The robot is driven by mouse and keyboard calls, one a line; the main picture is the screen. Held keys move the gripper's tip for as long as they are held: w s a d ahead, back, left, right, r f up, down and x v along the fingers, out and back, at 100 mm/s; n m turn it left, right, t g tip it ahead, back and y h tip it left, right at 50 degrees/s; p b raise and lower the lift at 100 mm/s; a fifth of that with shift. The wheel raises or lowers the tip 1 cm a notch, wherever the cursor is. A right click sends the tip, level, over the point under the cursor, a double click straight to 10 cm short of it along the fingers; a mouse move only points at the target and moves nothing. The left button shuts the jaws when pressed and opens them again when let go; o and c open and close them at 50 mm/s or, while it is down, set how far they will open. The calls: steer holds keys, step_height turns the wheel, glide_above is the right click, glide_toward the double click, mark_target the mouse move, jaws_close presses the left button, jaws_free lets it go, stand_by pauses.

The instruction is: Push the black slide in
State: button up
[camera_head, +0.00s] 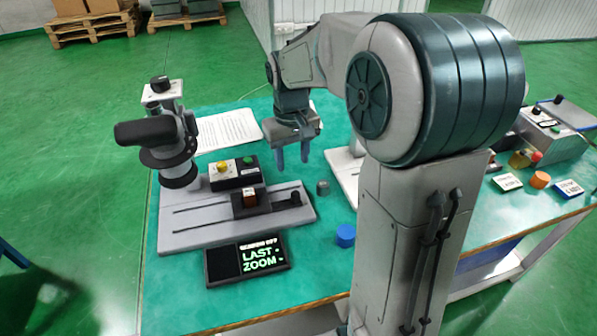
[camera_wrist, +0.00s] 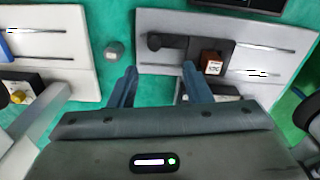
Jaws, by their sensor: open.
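The black slide (camera_head: 265,207) lies on the grey grooved base plate (camera_head: 215,226), with a black knob (camera_head: 295,198) at its right end and a small copper-brown block (camera_head: 250,197) on it. In the wrist view the slide (camera_wrist: 188,48) shows beyond the fingertips, its knob (camera_wrist: 154,41) to the left and the block (camera_wrist: 211,62) to the right. My gripper (camera_head: 293,159) is open and empty, pointing down above and behind the plate's right end. In the wrist view its fingers (camera_wrist: 159,70) are apart, with the knob beyond the gap. No contact is visible.
A black-headed scope (camera_head: 178,160) stands at the plate's left. A button box (camera_head: 235,174) is behind the slide, a display (camera_head: 262,257) in front. A grey cylinder (camera_head: 322,187) and blue cylinder (camera_head: 345,235) stand right of the plate, with green tabletop between.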

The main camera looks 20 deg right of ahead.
mark_target(295, 192)
steer(key=f, duration=0.4)
steer(key=w+f, duration=0.1)
steer(key=f, duration=0.4)
steer(key=d+f, duration=0.1)
steer(key=f, duration=0.4)
steer(key=shift+w, duration=0.4)
